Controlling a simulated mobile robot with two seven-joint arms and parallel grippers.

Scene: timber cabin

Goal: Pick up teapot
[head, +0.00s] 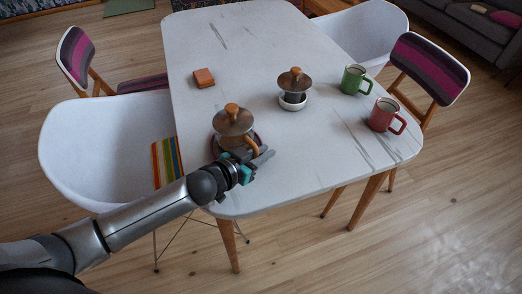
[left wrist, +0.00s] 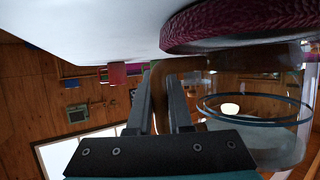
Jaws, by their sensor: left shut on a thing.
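The teapot (head: 233,123) has a glass body, a metal lid with a wooden knob and a wooden handle. It stands on a round dark-purple mat (head: 214,147) near the table's front left edge. My left gripper (head: 258,158) is at the teapot's near side, shut on its wooden handle. In the left wrist view, which is upside down, my left gripper's fingers (left wrist: 160,88) are on either side of the handle, with the clear glass body (left wrist: 255,130) to the right and the mat (left wrist: 235,28) above. My right gripper is not in view.
A similar lidded pot (head: 294,80) sits on a small white stand (head: 292,102) behind the teapot. A green mug (head: 354,79) and a red mug (head: 383,115) stand on the right. An orange block (head: 203,77) lies at the back left. White and striped chairs surround the table (head: 300,160).

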